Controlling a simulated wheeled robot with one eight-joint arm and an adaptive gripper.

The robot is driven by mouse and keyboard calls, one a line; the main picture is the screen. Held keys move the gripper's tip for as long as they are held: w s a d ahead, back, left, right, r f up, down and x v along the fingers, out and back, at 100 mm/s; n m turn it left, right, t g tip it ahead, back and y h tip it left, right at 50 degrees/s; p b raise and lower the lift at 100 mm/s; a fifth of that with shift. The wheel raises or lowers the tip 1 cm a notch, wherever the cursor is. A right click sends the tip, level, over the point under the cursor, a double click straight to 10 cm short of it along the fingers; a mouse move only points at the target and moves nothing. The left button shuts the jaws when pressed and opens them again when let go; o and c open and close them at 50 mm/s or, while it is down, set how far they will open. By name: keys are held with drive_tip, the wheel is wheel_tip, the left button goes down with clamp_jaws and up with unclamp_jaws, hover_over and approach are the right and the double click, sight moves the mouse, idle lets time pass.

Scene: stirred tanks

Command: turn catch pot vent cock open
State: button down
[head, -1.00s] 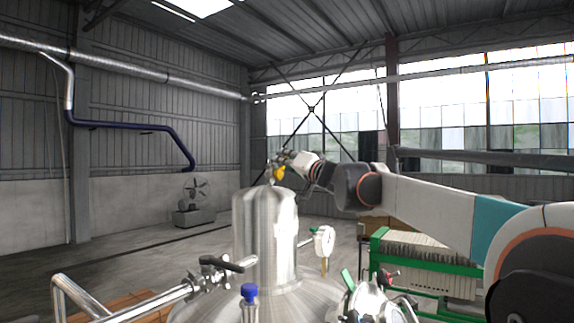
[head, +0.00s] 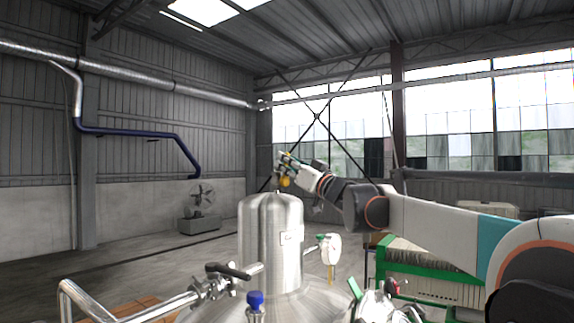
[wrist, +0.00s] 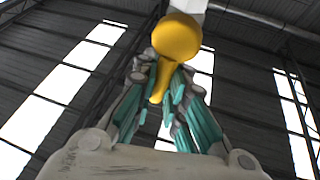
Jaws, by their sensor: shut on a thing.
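The yellow vent cock handle (head: 285,182) is above the tall steel domed vessel (head: 262,235), near its top fitting. A pale block sits above the yellow body. The cock's stem is too small to tell in the head view, so I cannot read its setting.
A black-handled valve (head: 228,270) and a blue-capped fitting (head: 255,300) are at the front. A green-framed machine (head: 430,272) stands right, below my arm. Open air surrounds the vessel's top.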

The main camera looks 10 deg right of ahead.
drive_tip(key=shift+f, duration=0.15)
drive_tip(key=c, duration=1.9)
unclamp_jaws()
drive_tip(key=shift+s, duration=0.1)
drive_tip(key=v, duration=1.1)
drive_tip(key=shift+s+d+f, duration=0.2)
drive_tip(key=shift+s+d, duration=0.05)
